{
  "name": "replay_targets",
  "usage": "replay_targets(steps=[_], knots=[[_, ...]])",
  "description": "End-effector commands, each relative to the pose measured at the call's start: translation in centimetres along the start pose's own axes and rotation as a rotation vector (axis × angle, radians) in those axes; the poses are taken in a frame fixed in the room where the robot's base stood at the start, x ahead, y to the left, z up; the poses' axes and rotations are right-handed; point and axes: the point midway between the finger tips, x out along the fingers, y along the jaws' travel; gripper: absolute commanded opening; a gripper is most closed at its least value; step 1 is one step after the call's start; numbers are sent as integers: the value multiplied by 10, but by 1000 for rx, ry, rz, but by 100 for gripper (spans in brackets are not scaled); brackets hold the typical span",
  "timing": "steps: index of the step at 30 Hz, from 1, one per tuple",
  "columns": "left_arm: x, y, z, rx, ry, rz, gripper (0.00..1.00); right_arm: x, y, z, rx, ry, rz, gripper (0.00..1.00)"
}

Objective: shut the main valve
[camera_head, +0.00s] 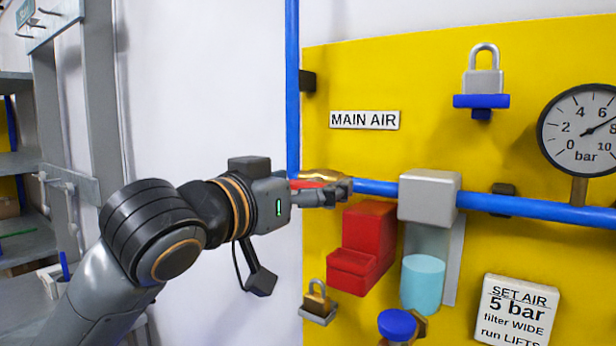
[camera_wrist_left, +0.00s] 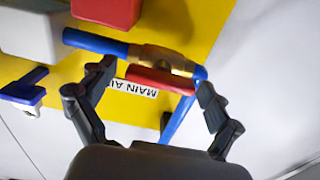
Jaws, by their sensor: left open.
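The main valve has a brass body (camera_wrist_left: 162,58) and a red lever (camera_wrist_left: 160,80), set in the blue pipe by the MAIN AIR label (camera_head: 364,120). In the left wrist view the lever lies roughly parallel to the short horizontal pipe. My left gripper (camera_wrist_left: 156,80) is open, with one finger near each end of the lever; I cannot tell whether they touch it. In the head view my left gripper (camera_head: 325,192) is in front of the valve and hides much of it; parts of the red lever (camera_head: 307,184) and brass body (camera_head: 325,174) show. My right gripper is not in view.
A red block (camera_head: 368,238) sits just below the pipe, beside a grey-topped filter (camera_head: 429,197). A padlock (camera_head: 317,302) and blue knob (camera_head: 397,324) are lower. Another padlock (camera_head: 483,83) and a gauge (camera_head: 582,130) are at upper right. Shelves stand far left.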

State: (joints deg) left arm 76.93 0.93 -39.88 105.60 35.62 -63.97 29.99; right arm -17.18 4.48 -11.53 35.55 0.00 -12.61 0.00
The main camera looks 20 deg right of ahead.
Motion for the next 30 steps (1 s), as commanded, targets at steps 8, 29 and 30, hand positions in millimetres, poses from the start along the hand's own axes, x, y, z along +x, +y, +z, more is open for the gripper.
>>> replay_targets(steps=[8, 29, 30], knots=[[0, 0, 0, 0, -1, -1, 82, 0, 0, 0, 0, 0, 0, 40], [0, -1, 0, 96, -2, -3, 36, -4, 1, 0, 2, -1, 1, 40], [0, -1, -1, 121, -2, -4, 36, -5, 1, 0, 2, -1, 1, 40]])
